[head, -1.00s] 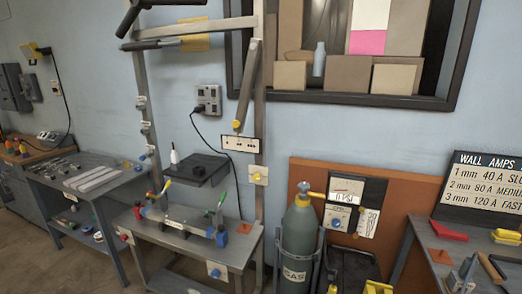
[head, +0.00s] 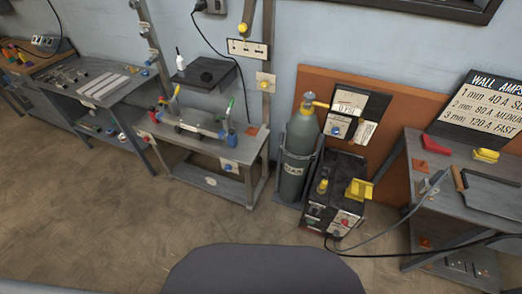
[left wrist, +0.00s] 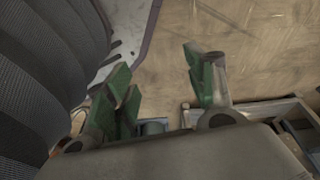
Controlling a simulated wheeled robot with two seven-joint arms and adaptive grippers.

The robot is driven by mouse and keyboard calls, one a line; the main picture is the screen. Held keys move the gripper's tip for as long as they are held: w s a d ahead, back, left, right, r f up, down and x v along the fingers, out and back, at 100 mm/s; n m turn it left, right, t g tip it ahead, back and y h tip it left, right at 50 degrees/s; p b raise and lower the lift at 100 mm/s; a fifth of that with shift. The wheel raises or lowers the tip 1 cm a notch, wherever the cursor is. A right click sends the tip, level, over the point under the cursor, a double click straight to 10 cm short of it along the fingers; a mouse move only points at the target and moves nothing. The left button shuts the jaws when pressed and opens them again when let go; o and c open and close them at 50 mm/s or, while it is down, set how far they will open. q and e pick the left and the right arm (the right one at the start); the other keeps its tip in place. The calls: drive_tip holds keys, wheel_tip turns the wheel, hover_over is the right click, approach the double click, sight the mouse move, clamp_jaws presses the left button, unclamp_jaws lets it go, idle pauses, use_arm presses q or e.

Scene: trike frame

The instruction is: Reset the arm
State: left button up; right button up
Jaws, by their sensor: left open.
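My left gripper (left wrist: 160,88) shows in the left wrist view. Its two fingers with green pads stand apart, and nothing is between them. Tan floor lies behind the fingertips. Neither gripper shows in the head view, and my right gripper is in no view. The dark rounded shape at the bottom middle of the head view looks like part of my own body.
A workbench (head: 235,150) stands at the wall, beside a gas cylinder (head: 299,150) and a welding machine (head: 337,198). A side table (head: 85,90) is at left, a grey table (head: 465,160) at right. A cable runs right. The floor (head: 100,230) in front is clear.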

use_arm(q)
drive_tip(key=s+a+r+p, duration=0.2)
drive_tip(key=s+p, duration=0.4)
drive_tip(key=p, duration=0.1)
drive_tip(key=s+a+r+g+p, duration=0.1)
drive_tip(key=s+a+r+p, duration=0.2)
drive_tip(key=s+p, duration=0.3)
drive_tip(key=shift+s+r+y+p, duration=0.2)
drive_tip(key=shift+s+y+p, duration=0.2)
drive_tip(key=shift+s, duration=0.25)
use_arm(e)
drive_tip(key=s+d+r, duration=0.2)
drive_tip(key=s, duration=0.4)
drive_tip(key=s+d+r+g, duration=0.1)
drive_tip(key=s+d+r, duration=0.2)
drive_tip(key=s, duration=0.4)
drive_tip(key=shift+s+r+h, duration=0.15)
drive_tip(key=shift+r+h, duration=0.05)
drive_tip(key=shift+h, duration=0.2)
use_arm(q)
drive_tip(key=shift+f, duration=0.1)
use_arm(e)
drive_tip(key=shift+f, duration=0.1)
use_arm(q)
wheel_tip(320, 180, down, 4)
drive_tip(key=b, duration=0.5)
drive_tip(key=shift+f, duration=0.25)
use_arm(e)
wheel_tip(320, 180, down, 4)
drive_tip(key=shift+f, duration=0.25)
